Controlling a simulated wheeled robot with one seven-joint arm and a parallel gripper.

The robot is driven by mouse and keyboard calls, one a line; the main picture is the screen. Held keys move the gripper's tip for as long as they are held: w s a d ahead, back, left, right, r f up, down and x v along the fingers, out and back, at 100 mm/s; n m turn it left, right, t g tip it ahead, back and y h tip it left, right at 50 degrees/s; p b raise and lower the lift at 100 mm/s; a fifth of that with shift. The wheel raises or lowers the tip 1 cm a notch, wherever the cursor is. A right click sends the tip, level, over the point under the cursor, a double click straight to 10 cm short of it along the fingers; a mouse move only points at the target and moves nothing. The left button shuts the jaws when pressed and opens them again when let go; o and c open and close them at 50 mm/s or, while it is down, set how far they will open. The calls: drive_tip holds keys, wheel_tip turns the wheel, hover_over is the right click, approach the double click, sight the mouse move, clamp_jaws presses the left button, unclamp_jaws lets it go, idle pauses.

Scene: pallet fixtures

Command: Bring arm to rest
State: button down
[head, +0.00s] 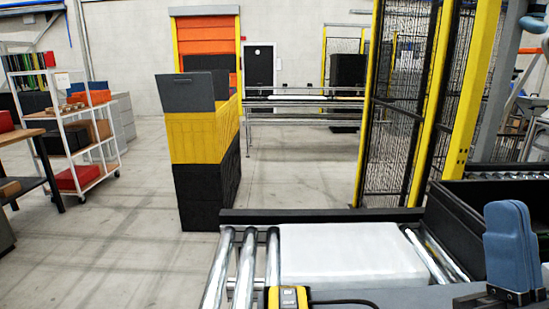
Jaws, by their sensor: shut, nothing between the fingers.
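My gripper is not in view, and I cannot make out my arm for certain. A roller conveyor (228,262) runs across the lower middle, with a flat white panel (350,252) lying between its rollers. A blue-grey upright block (511,245) with a black base stands at the lower right; I cannot tell what it is. A yellow and black device (288,298) with a dark cable sits at the bottom edge, partly cut off.
A black bin (500,205) sits at the right behind the blue block. Stacked yellow and black crates (203,135) stand beyond the conveyor. Yellow-posted mesh fencing (410,100) is at the right. A shelf cart (75,130) stands left. The floor (120,240) between is clear.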

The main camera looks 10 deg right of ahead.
drive_tip(key=s+a+f+m+g+h, duration=0.2)
drive_tip(key=s+f+g, duration=0.25)
drive_tip(key=f, duration=0.35)
drive_tip(key=s+a+f+m+g+h, duration=0.1)
drive_tip(key=s+f+m+g, duration=0.1)
drive_tip(key=s+f+g, duration=0.45)
drive_tip(key=s+d+f+n+g+y, duration=0.1)
drive_tip(key=s+f+n+g+y, duration=0.25)
drive_tip(key=s+f, duration=0.75)
wheel_tip(320, 180, down, 10)
drive_tip(key=s+b, duration=0.1)
drive_tip(key=b, duration=0.9)
drive_tip(key=shift+s+r+n+g, duration=0.25)
drive_tip(key=shift+n+g, duration=0.1)
drive_tip(key=shift+n, duration=0.1)
